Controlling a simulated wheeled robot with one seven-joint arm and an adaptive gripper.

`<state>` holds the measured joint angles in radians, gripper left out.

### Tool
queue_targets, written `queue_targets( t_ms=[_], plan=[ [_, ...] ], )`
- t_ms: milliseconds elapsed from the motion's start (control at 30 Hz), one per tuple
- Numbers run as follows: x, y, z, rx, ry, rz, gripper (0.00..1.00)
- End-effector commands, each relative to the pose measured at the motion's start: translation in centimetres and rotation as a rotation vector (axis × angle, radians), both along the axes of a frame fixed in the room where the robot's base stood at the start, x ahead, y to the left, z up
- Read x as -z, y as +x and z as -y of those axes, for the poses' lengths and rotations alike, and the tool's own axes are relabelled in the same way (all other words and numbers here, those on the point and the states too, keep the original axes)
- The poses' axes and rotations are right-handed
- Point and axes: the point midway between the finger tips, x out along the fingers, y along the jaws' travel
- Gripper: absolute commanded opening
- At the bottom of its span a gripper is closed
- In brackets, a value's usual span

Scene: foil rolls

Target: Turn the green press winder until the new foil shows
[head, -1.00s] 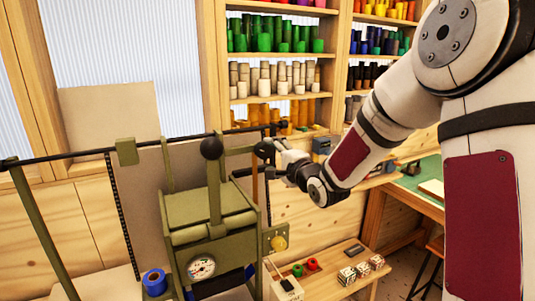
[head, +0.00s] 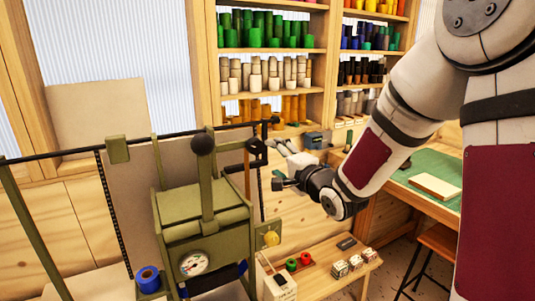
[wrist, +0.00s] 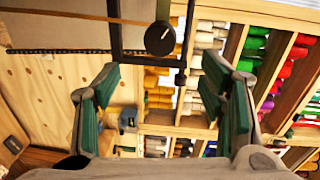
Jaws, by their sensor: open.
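The green press (head: 178,206) stands at the left in the head view, with a lever ending in a black ball and a dial at its front. A dark round knob (head: 256,147) sits at the right end of its upper frame. It looks like the winder, and in the wrist view the knob (wrist: 160,38) bears a pale mark. My gripper (head: 279,166) is open and empty, just right of the knob and apart from it. In the wrist view its green-padded fingers (wrist: 160,78) are spread wide below the knob. Which foil is threaded cannot be told.
A blue roll (head: 148,279) sits at the press's left side. A low wooden bench (head: 325,277) holds red and green rolls and small boxes. Shelves (head: 270,98) of coloured rolls stand behind. A yellow knob (head: 271,238) sticks out from the press's right side.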

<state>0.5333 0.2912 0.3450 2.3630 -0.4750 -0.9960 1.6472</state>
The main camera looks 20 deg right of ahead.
Motion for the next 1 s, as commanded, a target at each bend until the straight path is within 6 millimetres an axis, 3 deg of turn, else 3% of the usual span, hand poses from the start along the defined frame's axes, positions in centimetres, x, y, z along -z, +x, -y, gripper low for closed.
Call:
queue_targets(
  t_ms=[600, 800, 1000],
  plan=[
    [0.9, -1.2, -1.4, 0.009, -1.223, 0.262, 0.64],
    [0.9, -1.3, -1.5, 0.016, -1.41, 0.29, 0.64],
    [1.0, 0.0, -1.6, 0.019, -1.433, 0.294, 0.64]
  ],
)
